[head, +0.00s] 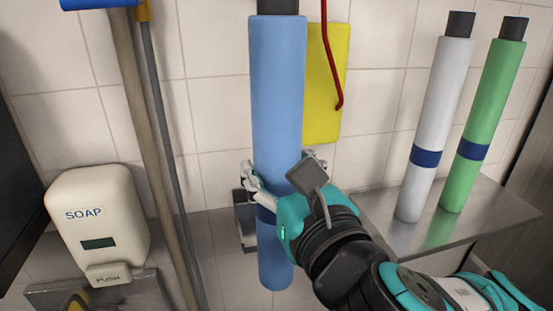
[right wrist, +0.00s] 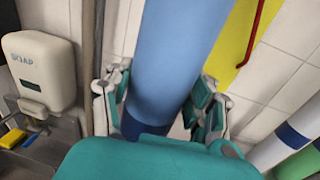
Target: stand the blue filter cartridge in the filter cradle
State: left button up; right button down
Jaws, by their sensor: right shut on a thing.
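The blue filter cartridge (head: 277,90) is a long upright cylinder with a dark top end and a dark blue band low down. My right gripper (head: 279,170) is shut around its lower half, just above the band. In the right wrist view the cartridge (right wrist: 178,55) rises between the two fingers. A metal bracket (head: 242,222) on the wall, probably the filter cradle, shows behind and left of the cartridge's lower part. Most of it is hidden, and I cannot tell whether the cartridge touches it. My left gripper is not in view.
A white cylinder (head: 435,120) and a green cylinder (head: 487,120) stand on a steel shelf (head: 400,235) at right. A yellow panel (head: 325,85) and red hook (head: 331,60) are behind the cartridge. A soap dispenser (head: 97,220) and long handles (head: 140,130) are at left.

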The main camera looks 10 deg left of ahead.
jog(key=shift+w+a+b, duration=0.3)
jog(key=shift+w, duration=0.3)
jog(key=d+f+b+x, duration=0.1)
jog(key=f+b+x, duration=0.1)
jog(key=x, duration=1)
jog(key=shift+w+b, duration=0.55)
jog(key=shift+b, duration=0.3)
jog(key=shift+f, duration=0.15)
jog(key=shift+c, duration=1.8)
grip_release()
jog(key=shift+s, duration=0.1)
jog(key=v, duration=1.2)
